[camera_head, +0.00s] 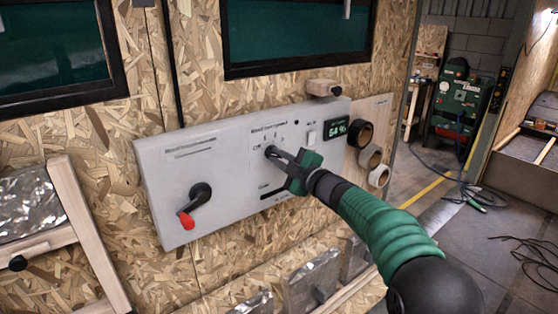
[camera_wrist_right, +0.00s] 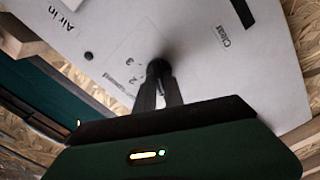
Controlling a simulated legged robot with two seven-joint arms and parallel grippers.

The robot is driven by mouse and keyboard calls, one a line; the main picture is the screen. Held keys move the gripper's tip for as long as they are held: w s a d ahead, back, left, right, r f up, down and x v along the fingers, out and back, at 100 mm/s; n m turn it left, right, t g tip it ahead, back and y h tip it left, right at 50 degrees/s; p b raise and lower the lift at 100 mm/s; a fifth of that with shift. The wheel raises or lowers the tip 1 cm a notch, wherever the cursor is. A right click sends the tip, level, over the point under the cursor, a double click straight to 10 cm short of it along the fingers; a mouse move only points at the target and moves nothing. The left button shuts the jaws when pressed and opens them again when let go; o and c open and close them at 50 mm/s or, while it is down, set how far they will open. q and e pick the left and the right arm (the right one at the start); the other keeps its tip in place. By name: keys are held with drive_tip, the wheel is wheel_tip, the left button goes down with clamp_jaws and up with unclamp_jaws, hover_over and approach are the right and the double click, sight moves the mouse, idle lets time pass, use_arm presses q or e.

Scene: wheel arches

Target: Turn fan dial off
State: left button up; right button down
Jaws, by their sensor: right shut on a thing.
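The fan dial (camera_head: 269,151) is a small dark knob on a light grey control panel (camera_head: 236,190) with printed marks around it. My right gripper (camera_head: 277,156) reaches in from the right and is shut on the dial. In the right wrist view the dial (camera_wrist_right: 158,67) is dark, with numerals printed beside it, and the narrow fingers of my right gripper (camera_wrist_right: 159,86) close around it. The fingers hide much of the dial, so I cannot tell which mark it points to. My left gripper is not in view.
A wooden block (camera_head: 323,88) juts out above. Foil-covered pieces (camera_head: 312,280) lie below. Open floor is at right.

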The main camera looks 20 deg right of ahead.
drive_tip(key=shift+f, duration=0.45)
drive_tip(key=c, duration=1.5)
unclamp_jaws()
drive_tip(key=shift+o, duration=0.3)
drive_tip(key=shift+w+r, duration=0.1)
drive_tip(key=shift+w, duration=0.1)
drive_tip(key=shift+r, duration=0.1)
drive_tip(key=b+v, duration=0.3)
drive_tip(key=v, duration=1.3)
drive_tip(key=shift+s+d, duration=0.2)
drive_tip(key=shift+s, duration=0.15)
